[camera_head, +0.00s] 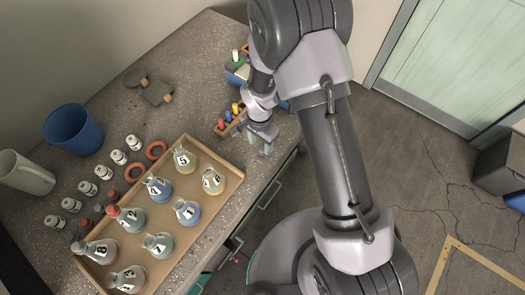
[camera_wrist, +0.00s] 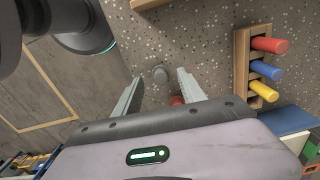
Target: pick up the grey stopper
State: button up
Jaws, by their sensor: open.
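The grey stopper (camera_wrist: 160,74) is a small round piece on the speckled bench in the wrist view. It appears between the tips of my gripper's two fingers (camera_wrist: 159,78), with a gap on both sides, and I cannot tell how far below the tips it is. My gripper is open and holds nothing. In the head view my gripper (camera_head: 264,147) points down over the bench near its right edge, just right of the tray. I cannot make out the grey stopper there.
A red piece (camera_wrist: 177,101) lies close by, partly hidden by my gripper's body. A wooden rack (camera_wrist: 242,60) with red, blue and yellow pegs stands to the right in the wrist view. In the head view a tray (camera_head: 212,152) of numbered flasks lies to the left.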

aim_at(262, 148)
jog(key=f, duration=0.1)
jog(key=f+b, duration=0.1)
jog(key=f, duration=0.1)
jog(key=f+b, duration=0.1)
jog(key=f, duration=0.1)
jog(key=shift+w+d+f, duration=0.2)
jog(key=shift+w+d, duration=0.15)
jog(key=shift+r, duration=0.1)
grip_shut()
